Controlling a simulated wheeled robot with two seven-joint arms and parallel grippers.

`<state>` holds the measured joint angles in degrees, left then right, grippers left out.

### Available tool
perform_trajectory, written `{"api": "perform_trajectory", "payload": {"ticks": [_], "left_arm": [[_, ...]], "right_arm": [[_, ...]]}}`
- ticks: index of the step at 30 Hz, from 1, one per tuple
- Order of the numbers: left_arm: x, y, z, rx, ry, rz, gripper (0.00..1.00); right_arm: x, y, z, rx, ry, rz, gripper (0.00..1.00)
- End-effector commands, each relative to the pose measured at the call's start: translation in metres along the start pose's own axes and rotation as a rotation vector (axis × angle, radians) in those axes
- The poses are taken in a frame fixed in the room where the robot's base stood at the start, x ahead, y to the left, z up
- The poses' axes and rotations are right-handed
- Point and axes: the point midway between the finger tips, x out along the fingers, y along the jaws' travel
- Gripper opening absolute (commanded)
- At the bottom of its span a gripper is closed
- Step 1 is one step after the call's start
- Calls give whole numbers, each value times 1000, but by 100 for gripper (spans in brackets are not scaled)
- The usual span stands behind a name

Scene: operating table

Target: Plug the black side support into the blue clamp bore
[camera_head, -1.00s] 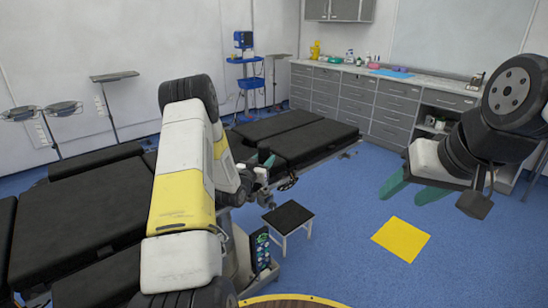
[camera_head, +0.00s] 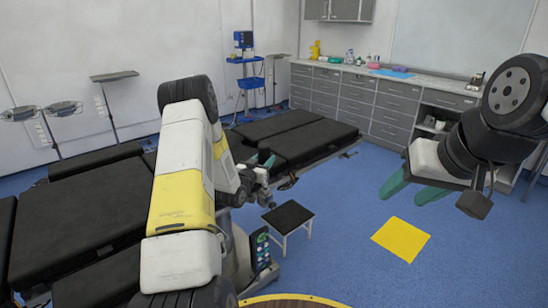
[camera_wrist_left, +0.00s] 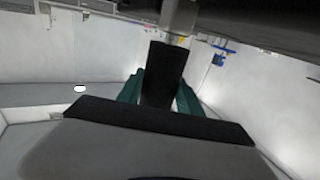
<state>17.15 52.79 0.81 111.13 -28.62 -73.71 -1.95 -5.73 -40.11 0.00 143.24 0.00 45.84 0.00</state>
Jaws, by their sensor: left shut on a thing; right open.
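My left gripper (camera_head: 267,164) is beside the side edge of the operating table (camera_head: 310,143). In the left wrist view its green fingers are shut on a black block (camera_wrist_left: 162,75), which looks like the side support. A pale grey post (camera_wrist_left: 178,16) shows at the far end of the block; I cannot tell whether it belongs to the support or to the table side. The blue clamp and its bore cannot be made out in either view. My right gripper (camera_head: 403,197) is open and empty, above the floor at the right.
A black-topped step stool (camera_head: 288,216) stands on the floor below the table edge. A yellow mat (camera_head: 401,240) lies on the blue floor. A blue trolley (camera_head: 246,83) and grey drawer cabinets (camera_head: 350,100) stand at the back. The floor at right is mostly clear.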

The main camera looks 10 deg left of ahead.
Motion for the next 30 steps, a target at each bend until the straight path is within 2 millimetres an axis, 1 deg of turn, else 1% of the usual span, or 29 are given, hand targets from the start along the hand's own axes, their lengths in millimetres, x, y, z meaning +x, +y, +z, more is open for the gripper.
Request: {"api": "perform_trajectory", "payload": {"ticks": [30], "left_arm": [[0, 0, 27, -1, -2, 0, 0]], "right_arm": [[0, 0, 0, 0, 0, 0, 52]]}}
